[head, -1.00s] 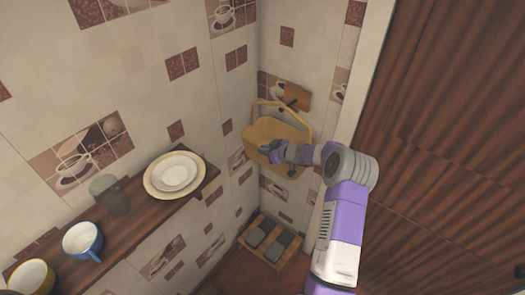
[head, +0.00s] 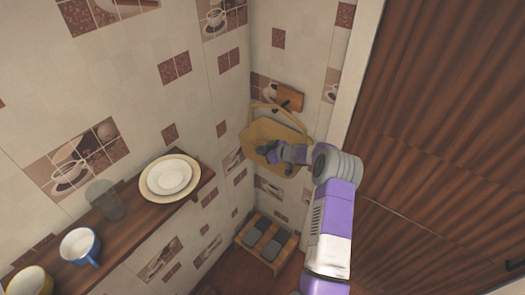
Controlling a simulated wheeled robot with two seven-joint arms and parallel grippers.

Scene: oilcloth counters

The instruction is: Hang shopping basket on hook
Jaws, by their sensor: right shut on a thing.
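The tan shopping basket (head: 258,133) is at the corner wall, tilted, with its handle slanting across its upper side. The wooden hook board (head: 290,97) is fixed to the wall just above and behind the basket, and a dark hook (head: 284,105) sticks out of it. The handle is close to the hook; I cannot tell whether they touch. My right gripper (head: 266,152) is shut on the basket at its near side, and its fingers partly hide the basket. My left gripper is not in view.
A wooden shelf (head: 135,222) on the left wall holds stacked plates (head: 170,177), a glass (head: 104,200) and mugs (head: 80,245). A low wooden stool (head: 248,238) stands in the corner below the basket. A brown ribbed panel (head: 440,150) fills the right.

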